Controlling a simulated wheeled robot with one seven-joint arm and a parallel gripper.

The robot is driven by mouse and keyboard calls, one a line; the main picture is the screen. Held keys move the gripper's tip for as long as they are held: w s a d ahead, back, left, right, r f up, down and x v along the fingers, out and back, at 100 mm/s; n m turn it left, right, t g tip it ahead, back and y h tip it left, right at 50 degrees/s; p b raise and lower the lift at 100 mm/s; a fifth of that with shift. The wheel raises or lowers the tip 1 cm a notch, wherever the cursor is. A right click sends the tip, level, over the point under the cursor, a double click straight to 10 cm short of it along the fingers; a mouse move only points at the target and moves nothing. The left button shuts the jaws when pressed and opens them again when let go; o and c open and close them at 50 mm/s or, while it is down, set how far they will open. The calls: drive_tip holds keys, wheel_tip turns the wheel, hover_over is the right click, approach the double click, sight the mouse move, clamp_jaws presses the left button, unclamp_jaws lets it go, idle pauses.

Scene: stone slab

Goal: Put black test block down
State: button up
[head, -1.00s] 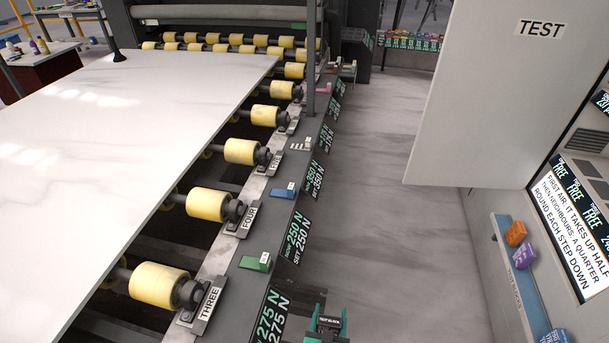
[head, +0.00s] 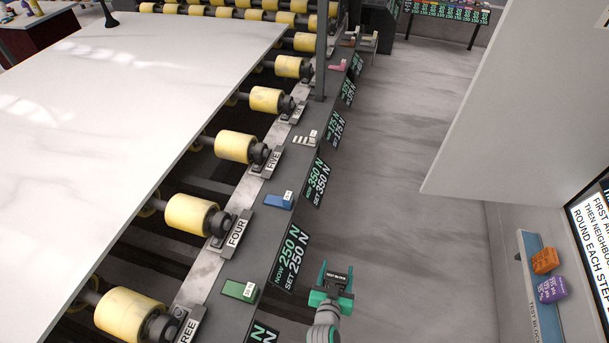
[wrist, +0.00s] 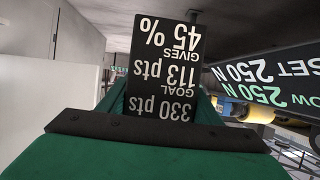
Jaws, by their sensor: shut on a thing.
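My gripper (head: 337,279), green-fingered, is shut on the black test block (head: 336,277) over the grey floor, to the right of the roller frame's edge. In the wrist view the black block (wrist: 170,85) stands between the green fingers, with upside-down white text reading 330 pts, goal 113 pts, gives 45 %. A shelf labelled "TEST BLOCKS" (head: 542,312) hangs on the right wall, with an orange block (head: 545,261) and a purple block (head: 552,289) on it.
A dark rail beside the yellow rollers (head: 193,215) carries a green block (head: 240,291), a blue block (head: 279,201) and force signs such as 250 N (head: 290,258). A white panel marked TEST earlier (head: 530,110) juts out at upper right. The grey floor between is clear.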

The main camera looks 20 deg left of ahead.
drive_tip(key=w+a+r, duration=0.1)
drive_tip(key=a+r, duration=0.4)
drive_tip(key=r, duration=0.6)
drive_tip(key=a+r, duration=0.6)
drive_tip(key=r, duration=0.5)
hover_over(282, 232)
drive_tip(key=shift+f, duration=6.65)
drive_tip(key=shift+f, duration=0.1)
drive_tip(key=o, duration=1.4)
drive_tip(key=shift+f, duration=0.1)
